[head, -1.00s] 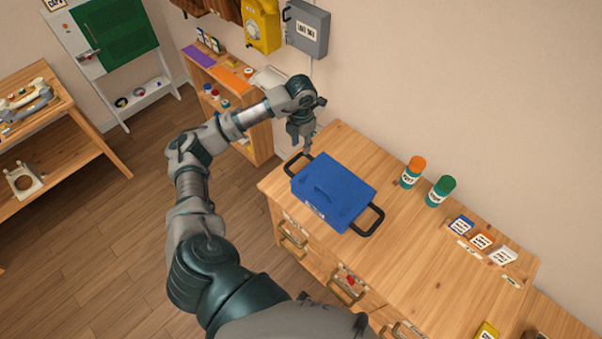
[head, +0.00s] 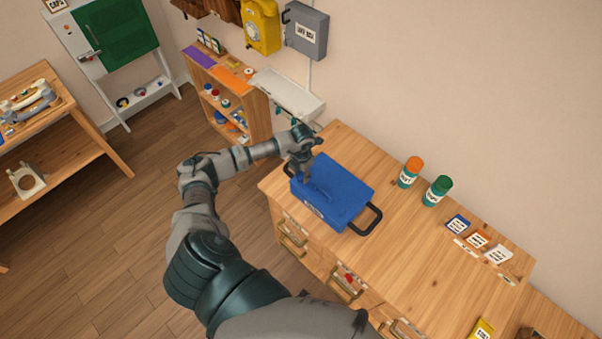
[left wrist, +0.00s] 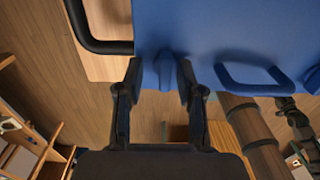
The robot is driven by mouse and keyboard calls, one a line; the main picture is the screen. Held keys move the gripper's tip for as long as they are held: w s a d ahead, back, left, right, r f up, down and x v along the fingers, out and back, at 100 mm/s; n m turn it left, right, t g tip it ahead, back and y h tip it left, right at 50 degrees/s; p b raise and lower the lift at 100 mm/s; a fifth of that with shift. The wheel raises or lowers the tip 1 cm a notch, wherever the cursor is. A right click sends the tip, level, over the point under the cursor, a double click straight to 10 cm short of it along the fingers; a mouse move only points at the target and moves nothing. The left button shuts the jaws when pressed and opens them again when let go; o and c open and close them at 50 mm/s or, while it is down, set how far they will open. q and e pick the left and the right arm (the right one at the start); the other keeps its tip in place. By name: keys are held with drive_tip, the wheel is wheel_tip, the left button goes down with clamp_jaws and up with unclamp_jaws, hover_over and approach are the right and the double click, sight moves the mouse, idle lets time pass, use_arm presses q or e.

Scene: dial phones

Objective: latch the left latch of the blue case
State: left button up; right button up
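The blue case (head: 340,198) lies closed on the wooden workbench, with a black side handle (head: 369,220) at its right end. My left gripper (head: 304,176) is over the case's left end. In the left wrist view the left gripper (left wrist: 160,74) is open, its fingers apart at the edge of the blue case (left wrist: 220,25). A small blue latch (left wrist: 168,70) shows between the fingertips, closer to the right finger; whether they touch is unclear. The blue carrying handle (left wrist: 255,78) is to its right. In the head view my gripper partly hides the left end and its latch.
Two jars, one orange-lidded (head: 410,171) and one green-lidded (head: 438,190), stand right of the case on the workbench (head: 400,265). Several small labelled cards lie farther right. A low shelf (head: 259,118) stands beyond the bench's left end. Bench top between case and cards is clear.

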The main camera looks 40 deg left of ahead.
use_arm(q)
drive_tip(key=shift+d, duration=0.4)
clamp_jaws()
drive_tip(key=shift+a, duration=0.1)
use_arm(e)
drive_tip(key=shift+d, duration=0.65)
use_arm(q)
drive_tip(key=shift+a, duration=0.1)
